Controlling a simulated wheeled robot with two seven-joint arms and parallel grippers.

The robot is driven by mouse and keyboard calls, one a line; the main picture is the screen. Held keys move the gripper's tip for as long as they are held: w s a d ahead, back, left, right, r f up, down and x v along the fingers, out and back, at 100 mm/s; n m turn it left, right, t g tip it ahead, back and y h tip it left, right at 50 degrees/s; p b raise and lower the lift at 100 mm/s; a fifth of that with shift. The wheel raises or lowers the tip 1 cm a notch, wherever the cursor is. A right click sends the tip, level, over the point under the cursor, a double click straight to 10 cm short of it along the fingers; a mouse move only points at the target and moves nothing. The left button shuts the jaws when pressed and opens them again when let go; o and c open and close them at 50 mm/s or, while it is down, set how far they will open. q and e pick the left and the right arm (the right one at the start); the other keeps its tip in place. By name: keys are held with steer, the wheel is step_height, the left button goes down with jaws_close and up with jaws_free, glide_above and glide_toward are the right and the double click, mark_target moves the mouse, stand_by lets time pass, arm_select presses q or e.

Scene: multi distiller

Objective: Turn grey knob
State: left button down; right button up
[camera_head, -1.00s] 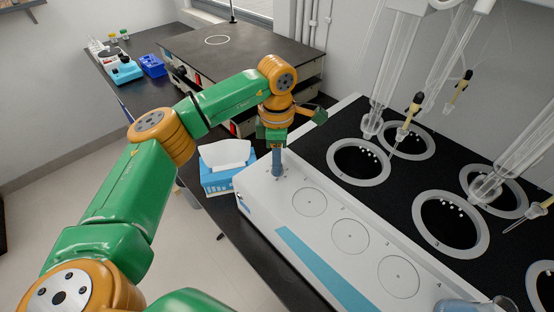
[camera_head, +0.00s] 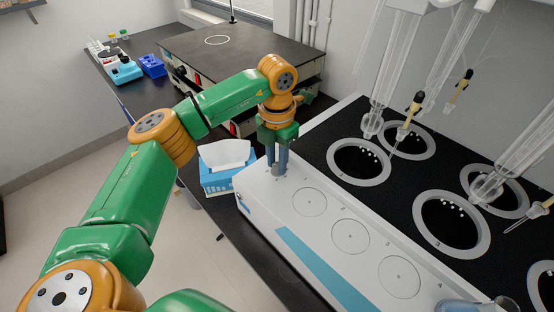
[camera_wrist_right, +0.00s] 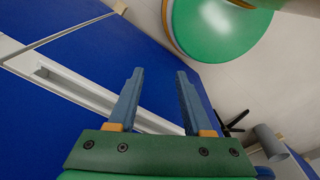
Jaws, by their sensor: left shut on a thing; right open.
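The white multi distiller (camera_head: 262,205) has a sloping front panel with flat circular outlines and a blue stripe. My left gripper (camera_head: 277,170) points down at the far left end of this panel. Its two fingers are shut on the grey knob, which is mostly hidden between and behind them. My right gripper (camera_wrist_right: 160,74) shows only in the right wrist view. Its fingers are apart with nothing between them, away from the distiller.
Black heating wells with grey rings (camera_head: 452,224) lie right of the panel, with glass tubes (camera_head: 385,80) above. A blue tissue box (camera_head: 215,178) stands close to the distiller's left end. A blue cabinet front with a pale handle (camera_wrist_right: 75,85) is near my right gripper.

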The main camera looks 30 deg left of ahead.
mark_target(276, 165)
arm_select(q)
steer(key=shift+r+n, duration=0.1)
steer(key=shift+n, duration=0.8)
steer(key=c, duration=0.7)
jaws_free()
steer(key=shift+o, duration=0.2)
step_height(276, 165, up, 7)
steer(key=shift+b, duration=0.65)
